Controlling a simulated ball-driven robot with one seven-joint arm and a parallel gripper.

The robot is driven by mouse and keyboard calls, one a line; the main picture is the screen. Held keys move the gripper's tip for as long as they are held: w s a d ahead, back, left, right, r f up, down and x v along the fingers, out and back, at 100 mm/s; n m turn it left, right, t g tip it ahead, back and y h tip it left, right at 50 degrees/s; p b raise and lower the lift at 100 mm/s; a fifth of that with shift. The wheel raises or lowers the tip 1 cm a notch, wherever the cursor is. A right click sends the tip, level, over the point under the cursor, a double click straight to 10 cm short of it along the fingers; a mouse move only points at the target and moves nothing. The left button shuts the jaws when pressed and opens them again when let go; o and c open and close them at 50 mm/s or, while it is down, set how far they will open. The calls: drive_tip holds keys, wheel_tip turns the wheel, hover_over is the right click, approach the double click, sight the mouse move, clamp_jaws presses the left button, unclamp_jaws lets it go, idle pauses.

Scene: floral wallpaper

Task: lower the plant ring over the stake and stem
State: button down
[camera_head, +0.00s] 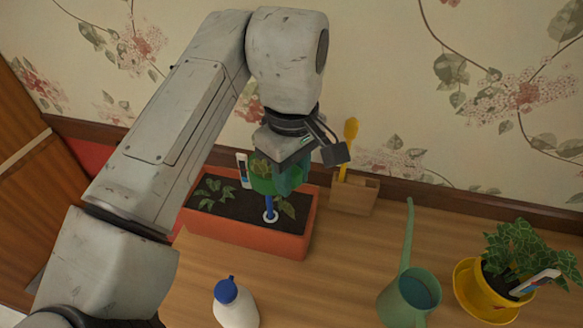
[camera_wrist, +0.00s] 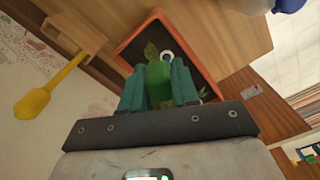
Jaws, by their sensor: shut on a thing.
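My gripper (camera_head: 279,178) is over the planter and its teal fingers are shut on a bright green piece, which I take to be the plant ring (camera_wrist: 159,80). A blue stake (camera_head: 269,203) shows just below the gripper, with a white round piece (camera_head: 270,217) at its foot on the soil. A round white piece with a dark centre (camera_wrist: 167,56) shows beyond the fingers in the wrist view. Leaves (camera_head: 260,168) show against the green between the fingers. The stem is hidden, and I cannot tell whether the ring is around the stake.
The orange planter (camera_head: 262,242) holds soil, small seedlings (camera_head: 213,188) and a white label. A wooden box (camera_head: 352,197) with a yellow tool stands to its right. A blue-capped bottle (camera_head: 236,305), a green watering can (camera_head: 402,300) and a yellow-potted plant (camera_head: 480,288) stand nearer.

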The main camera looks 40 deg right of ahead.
drive_tip(key=shift+f, duration=0.4)
drive_tip(key=c, duration=0.8)
unclamp_jaws()
drive_tip(key=shift+r, duration=0.15)
wheel_tip(320, 180, up, 10)
drive_tip(key=shift+r, duration=0.25)
